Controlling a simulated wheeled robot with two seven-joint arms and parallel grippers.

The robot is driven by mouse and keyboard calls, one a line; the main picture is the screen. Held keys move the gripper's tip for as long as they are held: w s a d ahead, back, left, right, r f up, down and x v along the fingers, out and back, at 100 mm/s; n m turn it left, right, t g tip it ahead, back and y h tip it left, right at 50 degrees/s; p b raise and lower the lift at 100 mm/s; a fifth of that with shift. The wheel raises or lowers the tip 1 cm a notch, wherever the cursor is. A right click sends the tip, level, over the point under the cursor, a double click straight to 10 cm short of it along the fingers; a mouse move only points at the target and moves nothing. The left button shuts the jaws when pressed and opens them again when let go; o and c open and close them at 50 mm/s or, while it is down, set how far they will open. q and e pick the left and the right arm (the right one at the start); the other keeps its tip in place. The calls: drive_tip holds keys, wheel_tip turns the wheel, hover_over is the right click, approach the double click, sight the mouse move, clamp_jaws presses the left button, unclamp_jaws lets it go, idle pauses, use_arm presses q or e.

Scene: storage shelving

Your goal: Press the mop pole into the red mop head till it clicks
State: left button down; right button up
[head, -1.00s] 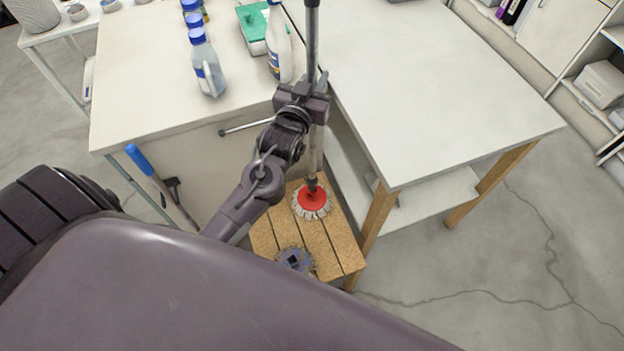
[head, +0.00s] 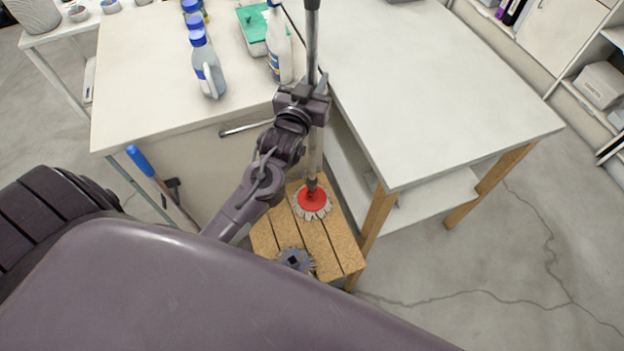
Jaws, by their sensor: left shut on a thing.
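The red mop head (head: 312,202), with a pale fringe, sits on a slatted wooden stool. The mop pole (head: 313,45) stands upright, and its lower end meets the top of the red mop head. I cannot tell how deep it sits in the socket. My left gripper (head: 306,96) is shut on the pole, well above the mop head. A second, grey-blue mop head (head: 296,260) lies on the stool nearer to me, partly hidden by my body. My right gripper is not in view.
The wooden stool (head: 335,247) stands between a white counter (head: 140,90) and a white table (head: 440,100) with wooden legs. Bottles (head: 207,68) and a green-lidded box (head: 254,22) stand on the counter. A blue-handled tool (head: 145,165) leans below. The floor at right is clear.

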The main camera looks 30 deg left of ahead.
use_arm(q)
drive_tip(key=shift+f+b, duration=1.45)
drive_tip(key=shift+f, duration=1)
drive_tip(key=shift+s+f+p, duration=0.1)
drive_tip(key=shift+f+p, duration=0.35)
drive_tip(key=shift+f, duration=0.15)
idle(3.0)
drive_tip(key=c, duration=1.2)
unclamp_jaws()
drive_tip(key=s, duration=0.5)
drive_tip(key=s+d+b, duration=0.1)
drive_tip(key=s, duration=0.1)
drive_tip(key=shift+s+d, duration=0.1)
drive_tip(key=shift+s, duration=0.2)
